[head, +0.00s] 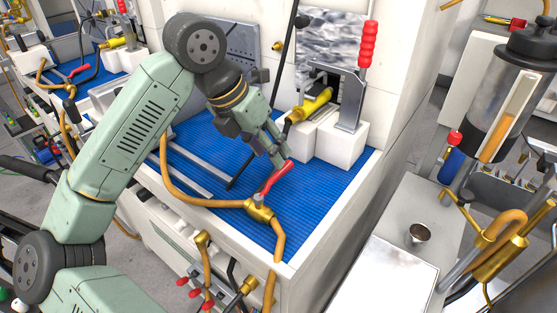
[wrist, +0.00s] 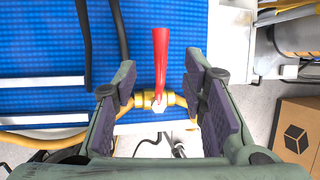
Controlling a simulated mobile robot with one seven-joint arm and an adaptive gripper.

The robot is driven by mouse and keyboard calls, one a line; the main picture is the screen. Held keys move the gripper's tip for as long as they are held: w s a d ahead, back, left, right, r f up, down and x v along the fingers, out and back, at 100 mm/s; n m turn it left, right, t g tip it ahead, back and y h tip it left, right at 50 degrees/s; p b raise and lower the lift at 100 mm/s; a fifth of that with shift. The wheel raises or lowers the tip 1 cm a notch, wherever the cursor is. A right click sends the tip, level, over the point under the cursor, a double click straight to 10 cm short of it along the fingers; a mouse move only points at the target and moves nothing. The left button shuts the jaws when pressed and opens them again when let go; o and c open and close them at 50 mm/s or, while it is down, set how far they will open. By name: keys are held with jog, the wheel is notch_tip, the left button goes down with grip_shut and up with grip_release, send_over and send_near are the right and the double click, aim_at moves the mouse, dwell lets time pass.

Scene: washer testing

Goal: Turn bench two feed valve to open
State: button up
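The feed valve is a brass body (head: 260,211) in an orange hose line, with a red lever handle (head: 277,177), on the blue ribbed mat near the bench's front corner. In the wrist view the red handle (wrist: 161,62) points away from the brass body (wrist: 154,98), roughly across the hose line. My gripper (head: 281,160) is at the handle's far end in the head view. In the wrist view my gripper (wrist: 164,92) is open, its purple-grey pads on either side of the handle with gaps on both sides. Contact is not visible there.
A toggle clamp with a red grip (head: 367,45) and a yellow-handled part (head: 312,103) stand on white blocks behind the valve. A black rod (head: 268,100) slants beside my gripper. Blue mat (head: 325,178) is clear to the right. Cardboard box (wrist: 300,135) lies lower right.

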aim_at(275, 180)
jog(key=p+x, duration=0.1)
jog(key=x, duration=0.4)
jog(key=shift+d+f, duration=0.2)
jog(key=shift+f, duration=0.15)
jog(key=shift+c, duration=0.4)
jog(key=shift+w, duration=0.1)
grip_shut()
